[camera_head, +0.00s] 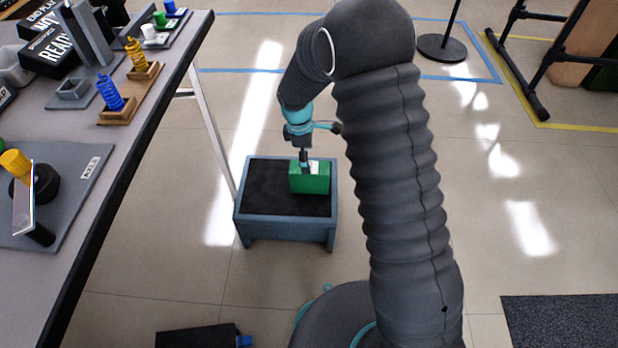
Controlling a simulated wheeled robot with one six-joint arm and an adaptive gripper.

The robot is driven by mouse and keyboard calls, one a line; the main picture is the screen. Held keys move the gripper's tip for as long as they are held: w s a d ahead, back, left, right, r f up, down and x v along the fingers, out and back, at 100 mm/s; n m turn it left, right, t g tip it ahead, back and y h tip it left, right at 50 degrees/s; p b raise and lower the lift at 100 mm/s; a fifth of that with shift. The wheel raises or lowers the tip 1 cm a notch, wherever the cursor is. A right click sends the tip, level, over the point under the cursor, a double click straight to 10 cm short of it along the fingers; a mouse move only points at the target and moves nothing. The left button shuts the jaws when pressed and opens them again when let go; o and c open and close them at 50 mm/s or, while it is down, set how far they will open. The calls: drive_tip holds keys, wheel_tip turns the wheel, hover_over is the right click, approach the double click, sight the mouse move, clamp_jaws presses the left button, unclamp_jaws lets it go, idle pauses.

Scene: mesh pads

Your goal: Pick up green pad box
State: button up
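The green pad box (312,182) stands on the black top of a low grey-blue stand (240,222), towards its right side. My gripper (305,168) points down from above and its tip meets the top of the green box. The fingers are small and dark here, and I cannot tell whether they are closed on the box or just resting at it. The box appears upright and at the level of the stand top.
A black case (196,337) lies on the floor at the bottom. A dark floor mat (560,322) is at the lower right. Open floor lies right of my arm.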

sight(311, 175)
drive_tip(key=shift+s+d+f+b, duration=0.1)
drive_tip(key=shift+d+f+b, duration=0.1)
drive_tip(key=shift+f, duration=1.1)
drive_tip(key=shift+s+d+f+b, duration=0.1)
drive_tip(key=shift+s+d+f, duration=0.1)
drive_tip(key=shift+f, duration=1.1)
drive_tip(key=shift+s+d+f+b, duration=0.1)
drive_tip(key=shift+d+f, duration=0.1)
drive_tip(key=shift+f, duration=1.1)
drive_tip(key=shift+w, duration=0.1)
drive_tip(key=c, duration=1.5)
drive_tip(key=shift+r, duration=0.1)
